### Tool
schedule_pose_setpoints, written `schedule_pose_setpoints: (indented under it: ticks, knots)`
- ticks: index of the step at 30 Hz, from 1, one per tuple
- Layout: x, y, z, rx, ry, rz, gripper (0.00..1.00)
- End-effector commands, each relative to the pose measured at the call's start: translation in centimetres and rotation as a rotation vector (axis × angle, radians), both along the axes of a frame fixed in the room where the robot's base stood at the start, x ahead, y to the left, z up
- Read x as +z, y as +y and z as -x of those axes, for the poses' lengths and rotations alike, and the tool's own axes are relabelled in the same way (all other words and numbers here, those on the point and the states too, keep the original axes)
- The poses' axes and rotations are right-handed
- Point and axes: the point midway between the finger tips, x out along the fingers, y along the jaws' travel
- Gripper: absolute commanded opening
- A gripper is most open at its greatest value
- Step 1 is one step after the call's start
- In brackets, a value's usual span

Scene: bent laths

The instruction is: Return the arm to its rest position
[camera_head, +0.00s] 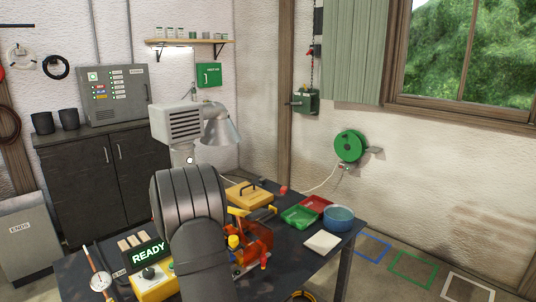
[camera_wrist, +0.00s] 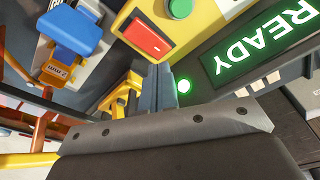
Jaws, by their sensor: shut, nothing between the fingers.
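My arm (camera_head: 188,205) rises in the front middle of the head view and hides part of the bench behind it. My gripper (camera_wrist: 160,88) shows in the wrist view, its two narrow grey-blue fingers together with nothing between them. It points toward a yellow control box (camera_wrist: 208,18) with a red button (camera_wrist: 147,37) and a round green button (camera_wrist: 180,8). A lit green READY sign (camera_wrist: 262,48) is beside that box; it also shows in the head view (camera_head: 149,254). The fingertips are not visible in the head view. I cannot tell whether they touch anything.
The dark bench (camera_head: 300,262) holds a green tray (camera_head: 300,217), a red tray (camera_head: 314,203), a blue bowl (camera_head: 339,218), a pale pad (camera_head: 322,242) and an orange fixture (camera_head: 255,238). A round dial gauge (camera_head: 100,281) stands at front left. A blue block (camera_wrist: 72,32) is near the gripper.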

Motion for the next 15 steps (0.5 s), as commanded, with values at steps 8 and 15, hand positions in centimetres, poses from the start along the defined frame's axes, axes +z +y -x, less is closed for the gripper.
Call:
schedule_pose_setpoints:
  ticks: [8,15]
  knots:
    - [5.7,0.0,0.0,0.000,-0.002,-0.001,0.00]
    - [3.2,0.1,2.5,-0.095,0.132,-0.137,0.00]
